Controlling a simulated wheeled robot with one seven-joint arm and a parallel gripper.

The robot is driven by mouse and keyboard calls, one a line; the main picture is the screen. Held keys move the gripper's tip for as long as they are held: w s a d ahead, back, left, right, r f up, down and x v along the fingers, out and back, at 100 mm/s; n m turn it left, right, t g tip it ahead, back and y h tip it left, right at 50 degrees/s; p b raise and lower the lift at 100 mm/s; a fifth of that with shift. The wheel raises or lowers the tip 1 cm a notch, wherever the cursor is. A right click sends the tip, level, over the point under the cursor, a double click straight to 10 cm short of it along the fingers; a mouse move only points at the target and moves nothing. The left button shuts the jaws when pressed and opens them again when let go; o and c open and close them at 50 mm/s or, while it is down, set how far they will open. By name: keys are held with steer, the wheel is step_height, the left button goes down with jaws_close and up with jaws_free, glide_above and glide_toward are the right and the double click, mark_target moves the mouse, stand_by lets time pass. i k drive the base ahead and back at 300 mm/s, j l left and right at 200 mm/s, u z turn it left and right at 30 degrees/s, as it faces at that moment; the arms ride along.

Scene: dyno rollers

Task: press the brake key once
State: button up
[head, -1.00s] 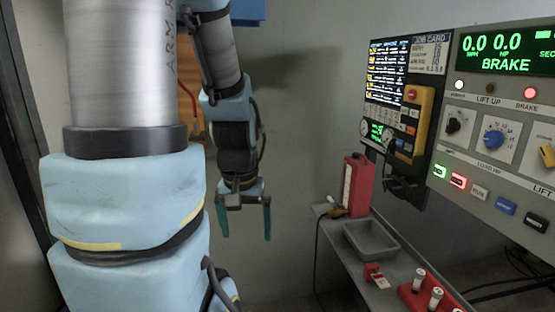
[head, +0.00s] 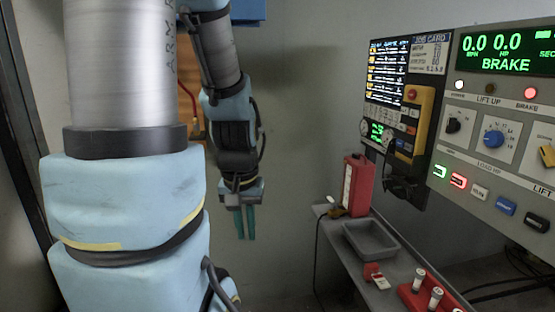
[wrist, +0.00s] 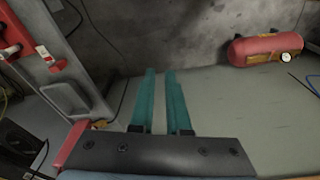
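The console (head: 470,140) on the right carries a slanted row of keys: a green-lit key (head: 439,172), a red-lit key (head: 458,182), a pale key (head: 480,192), a blue key (head: 504,207) and a black key (head: 535,222). Their labels are too small to tell which is the brake key. The display (head: 505,52) reads 0.0, 0.0 and BRAKE. A red lamp (head: 530,93) labelled BRAKE is lit. My gripper (head: 245,235) hangs down well left of the console. Its teal fingers are close together with a narrow gap and nothing between them, as in the wrist view (wrist: 160,75).
A shelf (head: 335,222) below the console holds a red box (head: 357,185), a grey tray (head: 397,252) and a red rack (head: 418,297). A yellow pendant (head: 424,110) hangs beside the console. A red cylinder (wrist: 266,48) lies on the floor. Air around my gripper is clear.

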mark_target(456, 179)
steer(key=u, duration=0.4)
steer(key=k+l+u, duration=0.15)
steer(key=u, duration=0.2)
steer(key=k+l+u, duration=0.2)
steer(key=l+u, duration=0.15)
steer(key=k+l+u, duration=0.2)
steer(key=u, duration=0.15)
steer(key=k+l+u, duration=0.1)
steer(key=k+l, duration=0.3)
steer(key=k, duration=0.3)
steer(key=k+l+u, duration=0.15)
steer(key=k, duration=0.25)
steer(key=l, duration=0.1)
